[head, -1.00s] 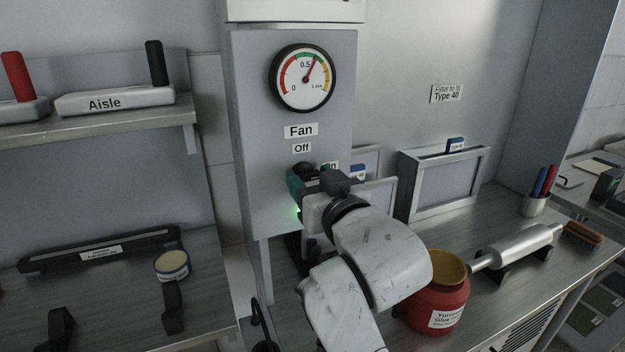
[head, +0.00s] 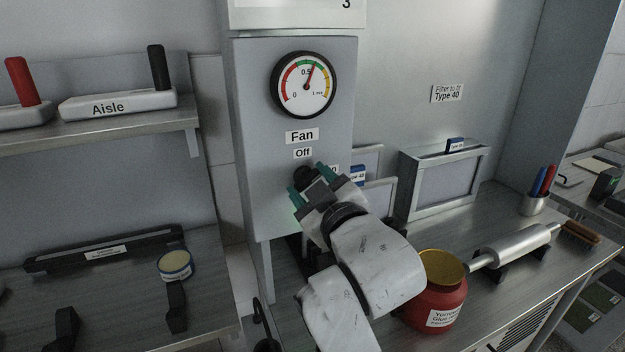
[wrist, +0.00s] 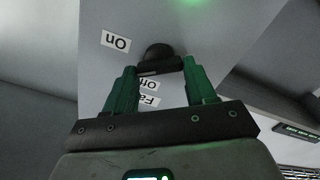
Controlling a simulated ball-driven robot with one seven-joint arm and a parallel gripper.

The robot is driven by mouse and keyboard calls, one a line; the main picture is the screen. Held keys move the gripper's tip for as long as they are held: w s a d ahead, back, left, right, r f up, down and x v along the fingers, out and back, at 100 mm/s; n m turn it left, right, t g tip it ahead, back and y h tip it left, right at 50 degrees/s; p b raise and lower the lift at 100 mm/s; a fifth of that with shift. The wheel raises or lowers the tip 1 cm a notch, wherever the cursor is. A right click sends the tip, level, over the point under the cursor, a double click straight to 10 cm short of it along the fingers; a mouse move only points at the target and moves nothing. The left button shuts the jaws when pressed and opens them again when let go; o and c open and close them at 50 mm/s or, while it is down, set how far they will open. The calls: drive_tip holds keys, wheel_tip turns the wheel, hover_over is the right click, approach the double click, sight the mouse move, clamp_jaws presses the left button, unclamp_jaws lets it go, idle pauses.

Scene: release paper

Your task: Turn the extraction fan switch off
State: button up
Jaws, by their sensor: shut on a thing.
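The fan switch is a black rotary knob (head: 303,173) on a grey panel (head: 255,130), below the "Fan" (head: 302,136) and "Off" (head: 303,153) labels. In the wrist view the dark knob (wrist: 160,57) sits between my green fingertips, with the "On" label (wrist: 116,42) at upper left and "Off" (wrist: 148,86) seen upside down between the fingers. My gripper (head: 308,182) is tilted and shut on the knob. The wrist partly covers the "On" label in the head view. Which way the knob points is hard to tell.
A gauge (head: 304,85) above has its needle in the green part. A green glow (wrist: 205,6) shows on the panel. A red glue pot (head: 433,300) stands close to my arm; framed filters (head: 443,180) and a roller (head: 515,247) are on the bench at right.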

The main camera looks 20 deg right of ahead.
drive_tip(key=n+p, duration=0.1)
drive_tip(key=n, duration=0.4)
drive_tip(key=shift+a+n+p, duration=0.1)
drive_tip(key=shift+n+p, duration=0.2)
drive_tip(key=n, duration=0.2)
drive_tip(key=n+p, duration=0.1)
drive_tip(key=n, duration=0.2)
drive_tip(key=shift+f+n, duration=0.25)
drive_tip(key=shift+n, duration=0.05)
drive_tip(key=shift+p, duration=0.3)
drive_tip(key=o, duration=1)
drive_tip(key=shift+o, duration=0.2)
drive_tip(key=s+b, duration=0.2)
drive_tip(key=s, duration=0.8)
drive_tip(key=shift+s, duration=0.4)
